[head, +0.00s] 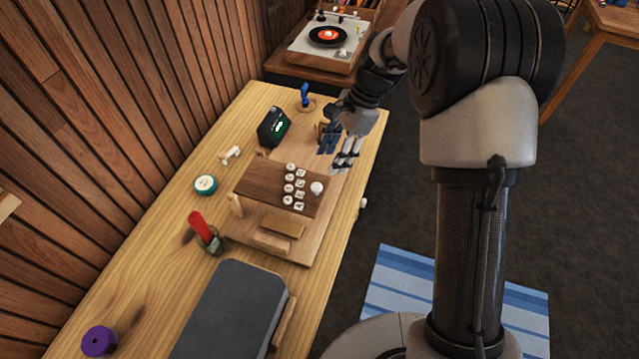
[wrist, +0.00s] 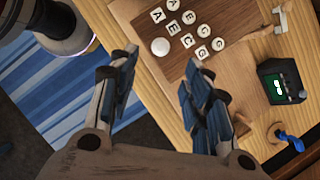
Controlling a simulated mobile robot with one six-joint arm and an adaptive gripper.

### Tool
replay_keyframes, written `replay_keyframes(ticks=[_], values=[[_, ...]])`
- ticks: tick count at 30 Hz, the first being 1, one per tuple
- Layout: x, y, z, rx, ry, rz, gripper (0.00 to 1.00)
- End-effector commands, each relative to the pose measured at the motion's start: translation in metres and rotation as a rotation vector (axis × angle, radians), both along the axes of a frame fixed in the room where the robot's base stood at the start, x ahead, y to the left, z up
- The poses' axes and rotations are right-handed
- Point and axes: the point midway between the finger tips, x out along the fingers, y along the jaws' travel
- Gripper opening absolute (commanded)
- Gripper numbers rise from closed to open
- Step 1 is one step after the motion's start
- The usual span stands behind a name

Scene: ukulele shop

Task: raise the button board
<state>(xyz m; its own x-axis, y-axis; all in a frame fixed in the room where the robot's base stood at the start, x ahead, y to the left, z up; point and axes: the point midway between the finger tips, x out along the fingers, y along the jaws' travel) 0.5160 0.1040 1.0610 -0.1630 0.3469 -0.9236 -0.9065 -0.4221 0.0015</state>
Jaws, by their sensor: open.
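The button board (head: 262,190) is a dark wooden panel on a lighter wooden base (head: 318,240) on the workbench. It carries two columns of white lettered buttons and a round white knob (head: 317,187) at its right side. In the wrist view the board (wrist: 212,20) and the knob (wrist: 160,46) show at the top, beyond the fingertips. My gripper (head: 337,154) is open and empty, above the bench just past the board's far edge. Its two blue-padded fingers (wrist: 158,75) stand apart in the wrist view, touching nothing that I can see.
A black tuner with a green screen (head: 274,127) and a blue-handled item (head: 306,97) stand beyond the board. A teal roll (head: 205,185), a red-handled tool (head: 203,229), a grey pad (head: 232,310) and a purple roll (head: 99,341) are also on the bench. A wooden wall borders the left.

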Motion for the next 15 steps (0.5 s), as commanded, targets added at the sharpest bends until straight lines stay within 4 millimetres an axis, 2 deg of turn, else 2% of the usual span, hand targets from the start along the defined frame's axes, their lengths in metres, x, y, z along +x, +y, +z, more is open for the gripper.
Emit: replay_keyframes(ticks=[1,6,12,15], values=[[-0.003,0.005,-0.014,0.000,0.003,0.002,0.45],[-0.009,0.017,-0.048,0.000,0.002,0.003,0.45],[-0.014,0.029,-0.077,0.000,0.000,0.001,0.45],[-0.015,0.032,-0.085,0.000,0.000,0.001,0.45]])
